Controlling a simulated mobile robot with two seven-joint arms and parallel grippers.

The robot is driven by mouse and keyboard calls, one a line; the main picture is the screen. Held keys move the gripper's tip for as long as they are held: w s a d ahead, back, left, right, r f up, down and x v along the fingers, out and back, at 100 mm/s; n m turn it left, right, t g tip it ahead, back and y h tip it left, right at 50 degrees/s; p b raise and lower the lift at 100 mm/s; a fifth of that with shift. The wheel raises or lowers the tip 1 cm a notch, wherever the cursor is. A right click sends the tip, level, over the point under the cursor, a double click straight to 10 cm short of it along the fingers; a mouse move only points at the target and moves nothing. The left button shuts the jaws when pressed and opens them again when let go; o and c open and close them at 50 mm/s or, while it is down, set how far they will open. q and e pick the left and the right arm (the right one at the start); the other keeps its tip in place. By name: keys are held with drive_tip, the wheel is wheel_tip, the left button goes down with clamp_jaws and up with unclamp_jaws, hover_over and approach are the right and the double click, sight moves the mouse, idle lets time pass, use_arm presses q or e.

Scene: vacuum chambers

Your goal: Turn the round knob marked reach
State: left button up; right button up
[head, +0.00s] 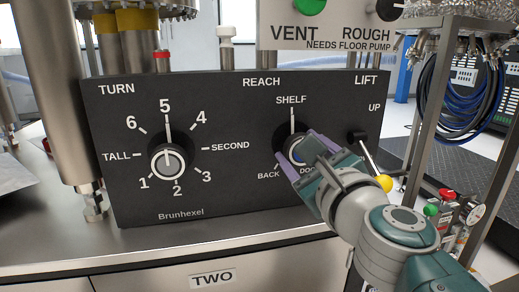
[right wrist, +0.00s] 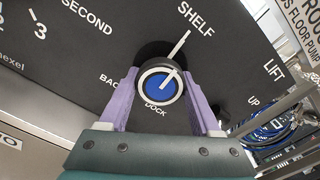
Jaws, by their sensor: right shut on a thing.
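The round reach knob (head: 293,148) sits under the word REACH on a dark panel (head: 235,185). In the right wrist view the knob (right wrist: 159,86) has a blue face and a pale rim. Its white pointer line points to SHELF. The labels BACK and DOCK lie below it, DOCK partly covered in the head view. My right gripper (head: 300,153) is shut on the knob, with one purple finger on each side. The fingers (right wrist: 160,80) also flank it in the right wrist view. My left gripper is not in view.
The turn knob (head: 168,162) at left points to 5. Right of the reach knob is the lift lever with a yellow ball (head: 384,183), close to my right arm. A VENT and ROUGH panel (head: 325,42) hangs above. A metal frame (head: 424,110) stands at right.

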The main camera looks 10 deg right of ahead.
idle(0.4)
drive_tip(key=o, duration=1.4)
drive_tip(key=shift+c, duration=0.2)
drive_tip(key=shift+s, duration=0.1)
drive_tip(key=s+p, duration=0.1)
drive_tip(key=s, duration=0.8)
drive_tip(key=shift+s+d, duration=0.2)
drive_tip(key=shift+s, duration=0.2)
